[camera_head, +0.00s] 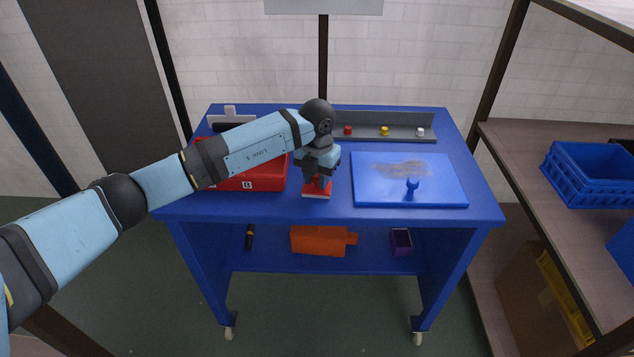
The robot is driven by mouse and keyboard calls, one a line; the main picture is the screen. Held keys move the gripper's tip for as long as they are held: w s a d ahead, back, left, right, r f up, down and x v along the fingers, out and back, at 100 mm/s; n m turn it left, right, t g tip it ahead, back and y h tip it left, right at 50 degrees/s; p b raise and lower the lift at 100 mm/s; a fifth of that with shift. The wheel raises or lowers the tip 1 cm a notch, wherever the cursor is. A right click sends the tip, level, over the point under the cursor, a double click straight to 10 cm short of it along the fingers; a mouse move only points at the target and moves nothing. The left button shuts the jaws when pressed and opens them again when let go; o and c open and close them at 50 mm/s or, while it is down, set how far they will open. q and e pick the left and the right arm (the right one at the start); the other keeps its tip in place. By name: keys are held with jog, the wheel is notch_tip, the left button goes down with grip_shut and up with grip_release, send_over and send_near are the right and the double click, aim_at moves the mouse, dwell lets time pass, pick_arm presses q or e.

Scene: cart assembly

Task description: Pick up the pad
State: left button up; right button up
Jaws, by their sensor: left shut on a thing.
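The pad (317,192) is a small red block with a pale layer underneath, near the front middle of the blue cart top. My left gripper (318,180) points down from above and is shut on the pad's upper red part. I cannot tell whether the pad touches the cart top or is slightly above it. The fingers are small and dark here. My right gripper is not in view.
A red bin (252,181) marked B sits left of the pad, partly behind my arm. A light-blue board (435,175) with a grey smudge and a blue knob (411,188) lies to the right. A grey rail (365,132) with small coloured knobs runs along the back.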

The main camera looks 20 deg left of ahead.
aim_at(317, 175)
pick_arm(q)
notch_tip(317, 175, up, 20)
jog(key=p, duration=0.1)
jog(key=shift+p, duration=0.4)
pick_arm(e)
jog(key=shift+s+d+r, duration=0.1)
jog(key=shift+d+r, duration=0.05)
